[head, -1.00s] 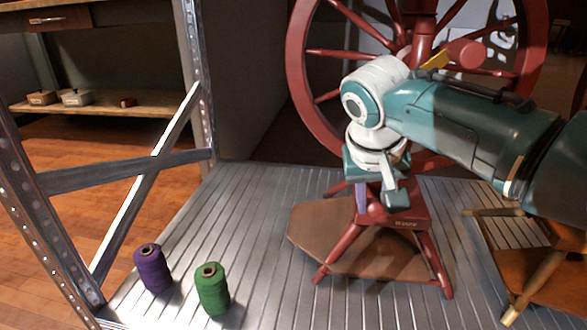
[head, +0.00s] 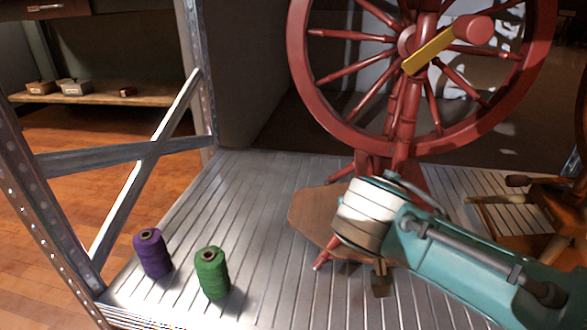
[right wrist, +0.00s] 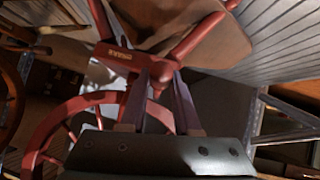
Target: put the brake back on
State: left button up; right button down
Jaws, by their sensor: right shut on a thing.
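The red spinning wheel stands on the metal shelf, its large rim (head: 298,62) upright behind my right arm. A yellow crank bar (head: 430,52) with a red knob (head: 473,28) sits at its hub. My right gripper is low in front of the wheel's stand, mostly hidden behind my wrist in the head view. In the right wrist view its two fingers (right wrist: 159,80) are around a small red knob (right wrist: 157,84) at the stand's lower frame (right wrist: 125,57), and shut on it. I cannot tell for certain whether this is the brake. My left gripper is out of view.
Purple (head: 152,254) and green (head: 212,273) thread spools stand on the slatted shelf (head: 245,190) at front left. A brown board (head: 308,215) lies under the wheel. Wooden equipment (head: 555,200) is at right. A metal post (head: 195,70) and crossed braces edge the left side.

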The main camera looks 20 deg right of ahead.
jog(key=shift+f, duration=0.3)
jog(key=c, duration=0.6)
grip_release()
jog(key=p+v, duration=0.5)
jog(key=v, duration=0.5)
jog(key=shift+s+f+p, duration=0.1)
jog(key=shift+f+p, duration=0.05)
jog(key=shift+p, duration=0.2)
